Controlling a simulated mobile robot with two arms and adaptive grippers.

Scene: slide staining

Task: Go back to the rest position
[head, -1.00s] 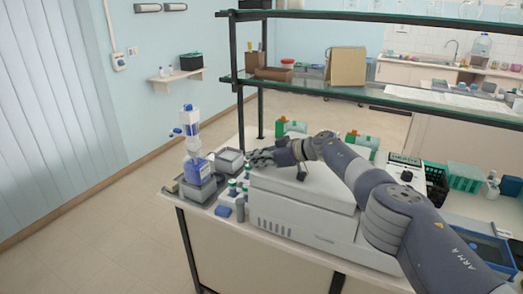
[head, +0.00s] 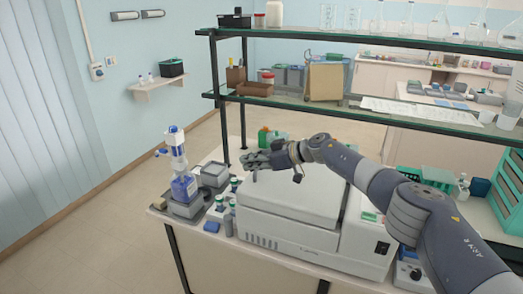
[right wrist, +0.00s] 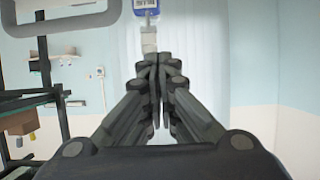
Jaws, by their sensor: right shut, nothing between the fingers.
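My right gripper (head: 252,160) is raised over the left part of the white benchtop machine (head: 290,215), at the end of my grey right arm, which comes in from the right. In the right wrist view its fingers (right wrist: 158,68) are together with nothing between them. My left gripper is not in view.
A bottle-top dispenser (head: 182,165) with a blue label stands at the bench's left end. Grey containers (head: 214,175) and small green-capped bottles (head: 220,203) crowd beside the machine. A glass-shelved rack (head: 330,104) rises behind. The floor at left (head: 70,245) is clear.

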